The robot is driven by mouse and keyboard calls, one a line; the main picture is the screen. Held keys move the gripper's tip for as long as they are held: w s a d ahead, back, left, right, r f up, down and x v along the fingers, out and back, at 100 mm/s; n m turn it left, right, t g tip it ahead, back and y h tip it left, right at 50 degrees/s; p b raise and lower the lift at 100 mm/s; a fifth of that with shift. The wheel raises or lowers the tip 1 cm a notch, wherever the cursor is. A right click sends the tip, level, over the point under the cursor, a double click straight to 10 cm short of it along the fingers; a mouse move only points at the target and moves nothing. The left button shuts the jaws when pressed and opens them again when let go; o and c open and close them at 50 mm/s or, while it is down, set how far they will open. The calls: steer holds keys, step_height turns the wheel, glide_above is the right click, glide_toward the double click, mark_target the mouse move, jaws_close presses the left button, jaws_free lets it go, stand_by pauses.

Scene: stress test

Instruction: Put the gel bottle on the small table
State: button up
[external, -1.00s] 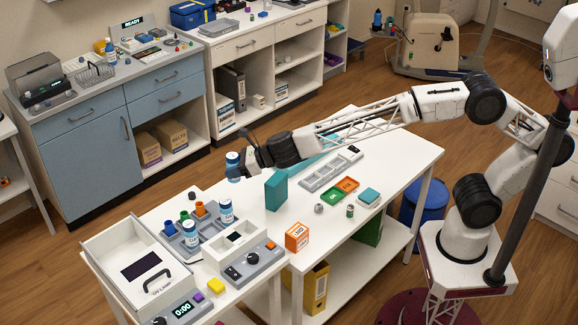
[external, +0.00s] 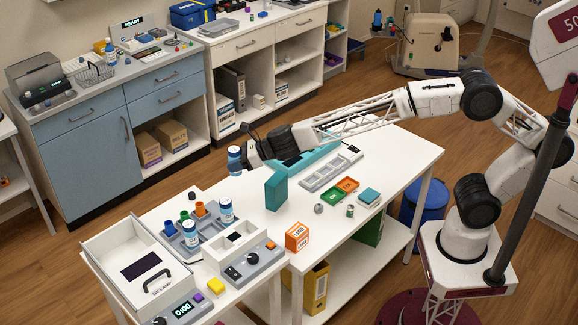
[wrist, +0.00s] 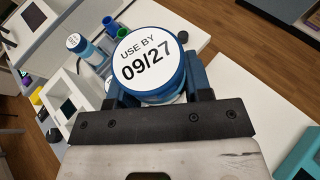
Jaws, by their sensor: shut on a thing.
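My gripper (external: 246,157) is shut on a bottle (external: 235,160) with a blue body and a white-topped blue cap. In the wrist view the bottle's lid (wrist: 150,62) reads "USE BY 09/27" and sits between the fingers; the lid hides most of the body. I take this for the gel bottle, but its side label is not readable. It is held in the air by the far edge of the white tables. The smaller white table (external: 240,292) is at the front left, joined to or touching the longer white table (external: 400,158).
Two similar bottles (external: 226,211) stand in a grey rack (external: 208,231) on the front-left table, beside a white UV lamp box (external: 105,246) and grey devices. An orange box (external: 297,237) is at the front edge.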

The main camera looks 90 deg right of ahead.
steer(key=s+d+f+n+y, duration=0.1)
steer(key=s+d+f, duration=0.3)
steer(key=d, duration=0.7)
steer(key=s+d+f+n+g+y, duration=0.1)
steer(key=s+d+f+y, duration=0.1)
steer(key=s+d, duration=0.65)
steer(key=s+d+f+n+y, duration=0.1)
steer(key=s+d+f+n, duration=0.15)
steer(key=d, duration=0.95)
steer(key=s+d+f, duration=0.1)
steer(key=s+d, duration=0.3)
steer(key=s, duration=0.8)
steer(key=s+d+f+m, duration=0.1)
steer(key=s+d, duration=0.3)
steer(key=s, duration=0.8)
steer(key=s+d+f, duration=0.3)
steer(key=s+d, duration=0.1)
steer(key=s, duration=0.7)
steer(key=shift+s+f+h, duration=0.2)
steer(key=shift+s+h, duration=0.1)
steer(key=shift+s, duration=0.1)
steer(key=shift+m, duration=0.25)
steer(key=shift+f, duration=2.2)
steer(key=shift+f, duration=0.1)
steer(key=shift+f, duration=1.7)
